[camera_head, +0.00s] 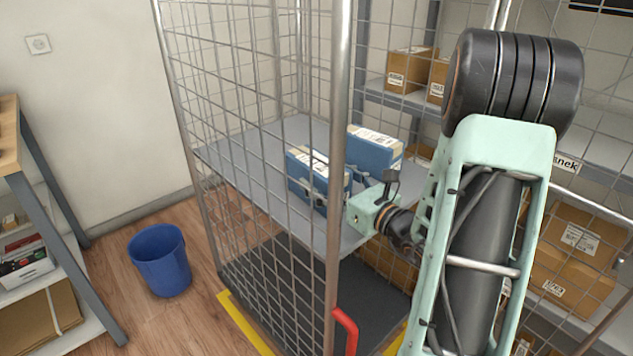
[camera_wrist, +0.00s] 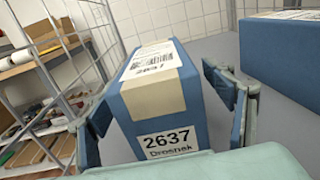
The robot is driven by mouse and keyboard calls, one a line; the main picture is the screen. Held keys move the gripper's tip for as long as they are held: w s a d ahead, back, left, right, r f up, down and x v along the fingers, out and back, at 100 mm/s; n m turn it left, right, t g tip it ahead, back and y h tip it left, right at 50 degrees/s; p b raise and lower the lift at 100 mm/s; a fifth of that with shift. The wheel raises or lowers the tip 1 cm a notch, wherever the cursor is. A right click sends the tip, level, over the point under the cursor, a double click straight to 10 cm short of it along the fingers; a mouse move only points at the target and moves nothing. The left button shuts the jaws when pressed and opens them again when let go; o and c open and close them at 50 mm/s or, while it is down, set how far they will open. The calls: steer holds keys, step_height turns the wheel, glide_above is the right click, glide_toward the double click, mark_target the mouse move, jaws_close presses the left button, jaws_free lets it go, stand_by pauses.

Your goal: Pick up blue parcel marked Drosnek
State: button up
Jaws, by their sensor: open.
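The blue parcel marked Drosnek (camera_wrist: 170,112) stands on the grey shelf of the wire cage, with a white label reading 2637 Drosnek on its near face and tan tape over its top. It also shows in the head view (camera_head: 303,170), partly behind the cage mesh. My gripper (camera_wrist: 165,110) is open, with one finger on each side of this parcel; whether the fingers touch it I cannot tell. In the head view my gripper (camera_head: 335,190) reaches in over the shelf from the right, its fingers partly hidden by the cage post.
A second blue parcel (camera_head: 375,150) stands close by on the cage shelf (camera_head: 240,150), to the right; it shows in the wrist view (camera_wrist: 285,55). The cage's front post (camera_head: 337,120) stands near my arm. A blue bin (camera_head: 160,262) is on the floor left.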

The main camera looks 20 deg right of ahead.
steer(key=x, duration=0.3)
steer(key=shift+w+a+r+b, duration=0.1)
steer(key=shift+w+a+b, duration=0.15)
steer(key=shift+w+b, duration=0.05)
steer(key=shift+r, duration=0.1)
steer(key=c, duration=1.6)
